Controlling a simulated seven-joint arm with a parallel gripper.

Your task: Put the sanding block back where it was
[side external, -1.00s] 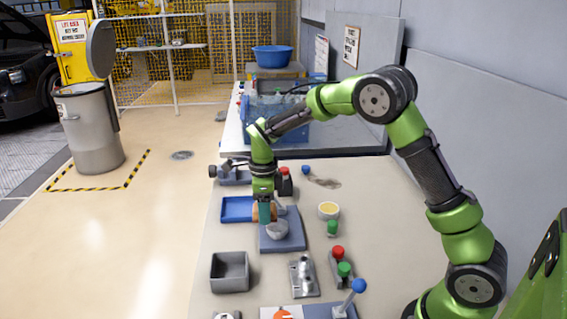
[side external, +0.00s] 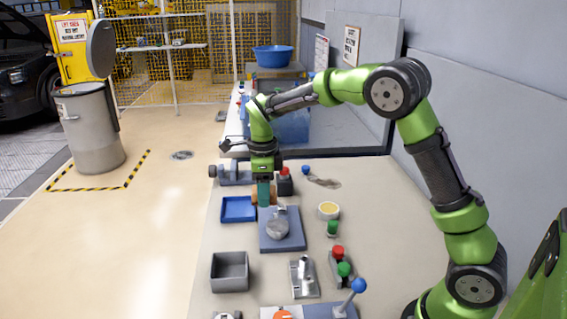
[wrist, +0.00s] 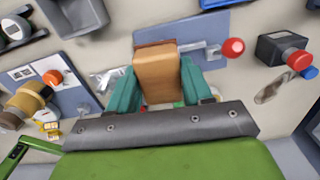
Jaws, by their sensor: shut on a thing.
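My gripper (side external: 264,203) points down just beyond the base plate with the round grey piece. Its teal fingers are shut on an orange-brown block (wrist: 157,74), which I take for the sanding block. In the wrist view the block sits between both fingers, with a darker reddish edge at its far end. In the side view the fingers cover part of it, and orange (side external: 254,196) shows beside them. It seems close to the bench top, but I cannot tell whether it touches.
A blue tray (side external: 238,218) lies left of the gripper, and a blue-grey plate (side external: 268,248) with a round grey piece (side external: 277,229) in front. A black box with a red button (wrist: 285,48) stands near. A grey bin (side external: 230,286) and a yellow-topped cup (side external: 329,210) stand apart.

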